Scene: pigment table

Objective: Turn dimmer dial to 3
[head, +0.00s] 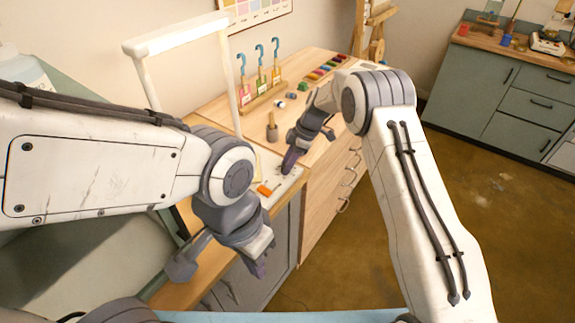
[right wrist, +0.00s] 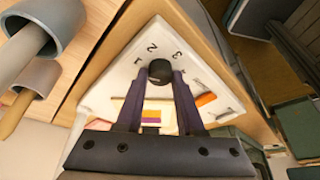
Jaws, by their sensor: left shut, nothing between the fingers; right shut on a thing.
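The dimmer dial is a small black knob (right wrist: 160,71) on a white panel (right wrist: 118,78) in the right wrist view. Printed marks ring it, with 1, 2 and 3 readable above it. I cannot make out which mark it points to. My right gripper (right wrist: 160,82) is shut on the knob, one dark finger on each side. In the head view my right gripper (head: 287,169) reaches down to the white panel (head: 284,187) and hides the dial. My left gripper (head: 258,266) is shut and empty, lower down near the bench's front edge.
An orange piece (head: 264,190) lies on the panel. A white lamp-like frame (head: 180,38) stands behind. Open floor (head: 400,200) lies right.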

